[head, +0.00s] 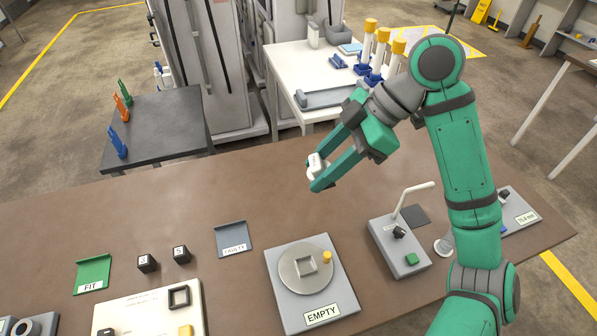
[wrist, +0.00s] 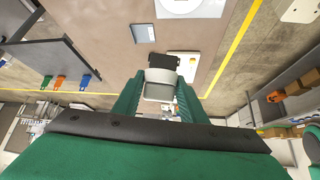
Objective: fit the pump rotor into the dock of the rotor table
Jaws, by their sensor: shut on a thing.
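My gripper (head: 316,172) is shut on a small white piece with a dark part, which I take to be the pump rotor (head: 317,162). It is held in the air over the back of the brown bench, well apart from the dock. In the wrist view the rotor (wrist: 160,88) shows pale between the two green fingers, with a black part at its far end. The rotor table (head: 340,291) is a grey plate labelled EMPTY on the bench. It bears a round disc with a square dock (head: 305,265) in the middle and a yellow knob at the side. The dock looks empty.
Right of the rotor table stands a grey box (head: 398,245) with a lever and green button. Left are a grey FAULTY pad (head: 234,238), two black cubes (head: 148,264), a green FIT pad (head: 93,272) and a white board (head: 150,310). Bare bench lies behind the rotor table.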

